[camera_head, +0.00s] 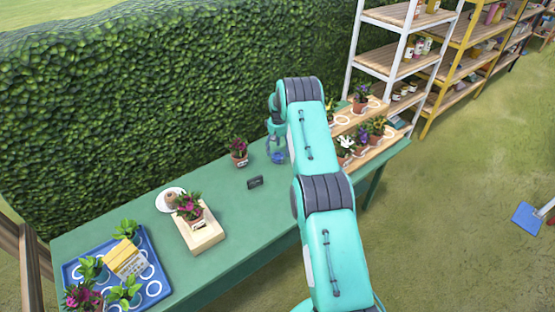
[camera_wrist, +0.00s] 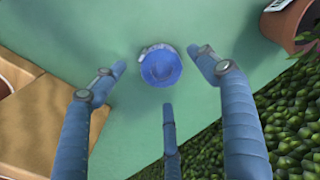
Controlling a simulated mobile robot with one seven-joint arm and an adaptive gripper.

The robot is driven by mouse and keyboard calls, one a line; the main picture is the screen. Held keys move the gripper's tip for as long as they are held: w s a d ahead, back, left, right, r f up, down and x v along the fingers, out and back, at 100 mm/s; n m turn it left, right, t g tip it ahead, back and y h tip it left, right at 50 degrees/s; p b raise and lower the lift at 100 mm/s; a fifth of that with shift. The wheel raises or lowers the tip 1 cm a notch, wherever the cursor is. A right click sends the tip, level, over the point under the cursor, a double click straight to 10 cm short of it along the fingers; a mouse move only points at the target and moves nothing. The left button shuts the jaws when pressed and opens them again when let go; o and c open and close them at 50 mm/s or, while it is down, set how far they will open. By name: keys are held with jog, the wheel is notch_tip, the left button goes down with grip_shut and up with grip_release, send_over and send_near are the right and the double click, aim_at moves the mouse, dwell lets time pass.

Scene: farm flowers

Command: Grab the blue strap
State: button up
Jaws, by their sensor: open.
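A rolled blue strap (camera_wrist: 160,67) sits on the green table below my gripper in the wrist view. It looks round, with a lighter grey-white edge at its top. My gripper (camera_wrist: 162,78) is open, with its blue fingers spread around the strap and no finger seen touching it. In the head view the strap (camera_head: 278,157) is a small blue shape on the table under my gripper (camera_head: 275,145). My teal arm hides part of the area beside it.
A potted flower (camera_head: 239,152) stands left of my gripper near the hedge (camera_head: 150,90). A wooden stand (camera_head: 385,148) with several plants is to the right. A blue tray (camera_head: 160,285) is at the far left.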

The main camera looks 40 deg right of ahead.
aim_at(278, 156)
jog(key=shift+f, duration=0.15)
jog(key=shift+f, duration=2.6)
jog(key=c, duration=1.4)
jog(key=shift+r, duration=0.1)
jog(key=shift+r, duration=0.7)
notch_tip(278, 156, up, 2)
jog(key=shift+r, duration=0.1)
jog(key=s+a, duration=0.2)
jog(key=s, duration=0.2)
jog(key=s+a, duration=0.3)
jog(key=s, duration=0.2)
jog(key=s+a+r, duration=0.1)
jog(key=s+a, duration=0.1)
jog(key=s, duration=0.3)
jog(key=shift+a+r+p, duration=0.1)
jog(key=shift+a+p, duration=0.2)
